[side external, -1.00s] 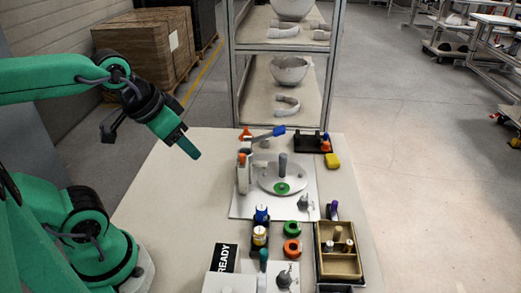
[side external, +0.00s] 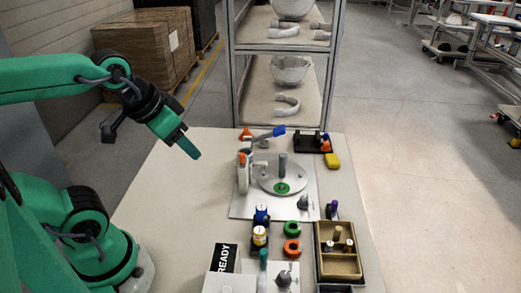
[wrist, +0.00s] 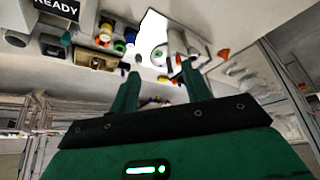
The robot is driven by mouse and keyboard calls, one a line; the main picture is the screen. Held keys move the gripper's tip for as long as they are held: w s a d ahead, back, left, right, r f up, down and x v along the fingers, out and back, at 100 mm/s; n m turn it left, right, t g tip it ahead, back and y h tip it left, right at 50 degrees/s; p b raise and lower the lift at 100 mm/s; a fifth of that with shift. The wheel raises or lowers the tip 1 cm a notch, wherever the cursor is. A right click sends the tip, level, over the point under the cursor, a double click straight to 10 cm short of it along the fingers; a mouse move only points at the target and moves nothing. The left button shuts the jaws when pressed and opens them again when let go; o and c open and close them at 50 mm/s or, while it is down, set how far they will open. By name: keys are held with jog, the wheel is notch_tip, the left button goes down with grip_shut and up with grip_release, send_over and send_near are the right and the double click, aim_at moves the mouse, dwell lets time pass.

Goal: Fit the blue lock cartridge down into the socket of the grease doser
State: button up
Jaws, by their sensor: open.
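A blue-topped cylinder (side external: 262,213), which looks like the lock cartridge, stands upright in a dark holder, just behind a yellow cylinder (side external: 260,235). It also shows small in the wrist view (wrist: 130,36). A pale upright fixture (side external: 243,175) with orange parts and a blue-tipped lever (side external: 278,131) stands at the left of a metal plate; I cannot tell for certain whether it is the grease doser, and no socket opening is clear. My gripper (side external: 190,148) is high at the left, apart from everything. Its two fingers are spread and empty in the wrist view (wrist: 160,86).
A round disc (side external: 268,184) with a grey post sits on the metal plate (side external: 240,208). Green (side external: 292,228) and orange (side external: 292,247) rings lie in front. A tan tray (side external: 338,266) is at the right, a black rack (side external: 308,145) behind. The table's left side is clear.

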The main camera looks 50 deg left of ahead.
jog(key=shift+o, duration=0.4)
jog(key=shift+w, duration=0.15)
jog(key=g, duration=0.5)
send_over(261, 208)
jog(key=f, duration=1.2)
jog(key=shift+a+f, duration=0.25)
jog(key=shift+f, duration=0.05)
jog(key=shift+w+d+f+g, duration=0.1)
jog(key=shift+d+f+g, duration=0.2)
jog(key=shift+f, duration=1.55)
jog(key=shift+f, duration=0.1)
